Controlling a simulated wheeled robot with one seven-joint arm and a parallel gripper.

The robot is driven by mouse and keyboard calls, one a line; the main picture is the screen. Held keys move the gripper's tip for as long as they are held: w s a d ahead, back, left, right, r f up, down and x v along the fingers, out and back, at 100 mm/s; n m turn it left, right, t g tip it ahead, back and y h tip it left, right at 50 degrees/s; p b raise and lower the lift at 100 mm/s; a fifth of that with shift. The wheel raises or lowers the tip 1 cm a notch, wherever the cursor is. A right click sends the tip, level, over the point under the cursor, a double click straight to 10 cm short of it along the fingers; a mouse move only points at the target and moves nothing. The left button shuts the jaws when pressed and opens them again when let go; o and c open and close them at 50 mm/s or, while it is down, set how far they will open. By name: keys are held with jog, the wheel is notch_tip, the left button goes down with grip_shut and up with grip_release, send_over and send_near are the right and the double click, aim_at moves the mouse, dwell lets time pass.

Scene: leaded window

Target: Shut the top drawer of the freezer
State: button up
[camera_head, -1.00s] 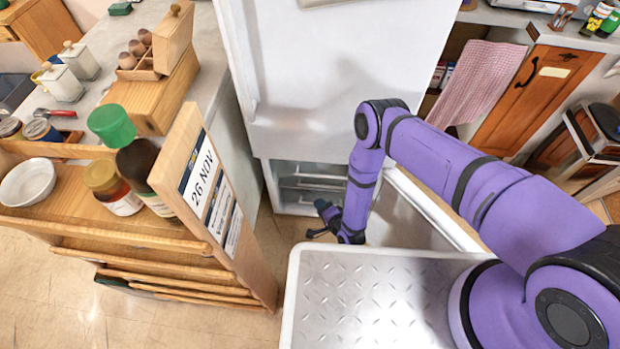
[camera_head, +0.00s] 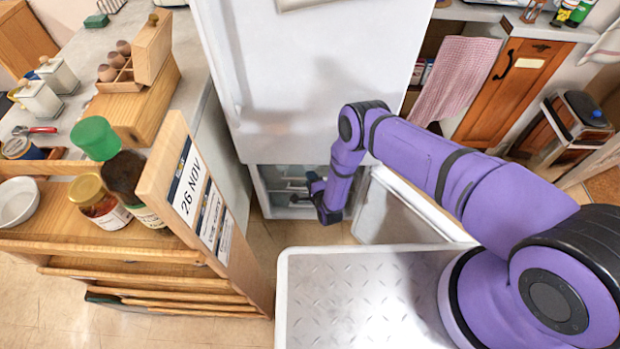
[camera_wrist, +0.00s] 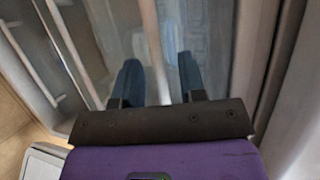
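The freezer (camera_head: 257,190) is the low compartment of the white fridge-freezer, and its door (camera_head: 385,212) stands open to the right. Pale drawers (camera_head: 283,180) show inside, partly hidden by my arm; I cannot tell how far the top one is pulled out. My gripper (camera_head: 303,189) is at the freezer opening, in front of the drawers. In the wrist view, its two dark blue fingers (camera_wrist: 160,80) are apart with nothing held between them. A translucent drawer surface (camera_wrist: 200,35) lies just beyond them; contact cannot be told.
A wooden rack (camera_head: 215,215) with a date board, jars and a bowl stands close on the left. The upper fridge door (camera_head: 320,70) is shut above. Some bare floor shows between the rack and freezer.

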aim_at(313, 168)
jog(key=shift+w+a+f, duration=0.1)
jog(key=shift+w+a, duration=0.1)
jog(key=shift+w, duration=0.35)
grip_shut()
jog(key=shift+w+d, duration=0.1)
jog(key=shift+w, duration=3.05)
grip_release()
jog(key=shift+w, duration=0.15)
jog(key=v, duration=1.1)
jog(key=shift+f, duration=0.1)
